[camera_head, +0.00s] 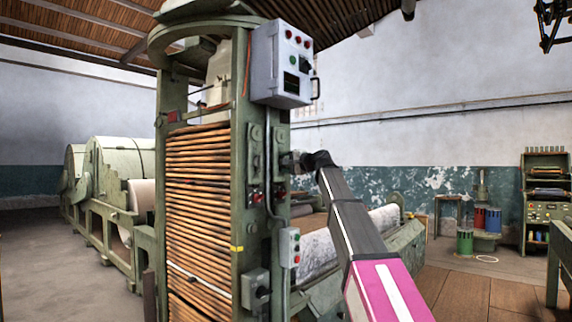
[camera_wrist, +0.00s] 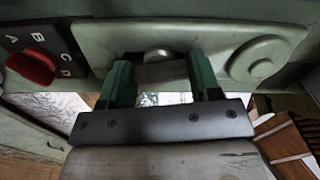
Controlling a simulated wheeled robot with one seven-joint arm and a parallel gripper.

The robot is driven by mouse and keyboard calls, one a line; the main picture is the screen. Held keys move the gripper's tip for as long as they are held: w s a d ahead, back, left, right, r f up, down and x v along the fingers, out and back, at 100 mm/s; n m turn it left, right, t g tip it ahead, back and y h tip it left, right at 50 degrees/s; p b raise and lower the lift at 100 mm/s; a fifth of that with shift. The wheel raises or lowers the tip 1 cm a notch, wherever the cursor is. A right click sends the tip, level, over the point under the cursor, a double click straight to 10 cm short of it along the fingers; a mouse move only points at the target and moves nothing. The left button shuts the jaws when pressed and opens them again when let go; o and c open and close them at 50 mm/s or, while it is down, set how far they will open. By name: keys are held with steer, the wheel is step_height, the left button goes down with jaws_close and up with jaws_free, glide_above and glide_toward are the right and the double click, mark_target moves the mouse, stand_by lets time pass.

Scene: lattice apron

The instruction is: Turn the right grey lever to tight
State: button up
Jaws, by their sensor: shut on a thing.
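In the wrist view my gripper (camera_wrist: 161,68) has its two green fingers on either side of a short grey lever (camera_wrist: 162,74), shut on it. The lever sits on a pale green plate (camera_wrist: 215,52), with a rounded metal hub (camera_wrist: 157,55) above it. A plain round boss (camera_wrist: 257,57) is to its right. I see no tight or loose mark near the lever. In the head view my gripper (camera_head: 291,162) is against the side of the green machine post (camera_head: 281,140); the lever cannot be made out there.
A red knob (camera_wrist: 31,68) on a black lettered plate is left of my gripper in the wrist view. In the head view a grey control box (camera_head: 277,70) hangs above my gripper, and a small switch box (camera_head: 289,247) is below. Open floor (camera_head: 465,285) lies to the right.

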steer(key=shift+m, duration=1.1)
steer(key=o, duration=0.9)
steer(key=v, duration=1)
steer(key=shift+s+d, duration=0.25)
steer(key=shift+d, duration=0.1)
steer(key=shift+f, duration=0.15)
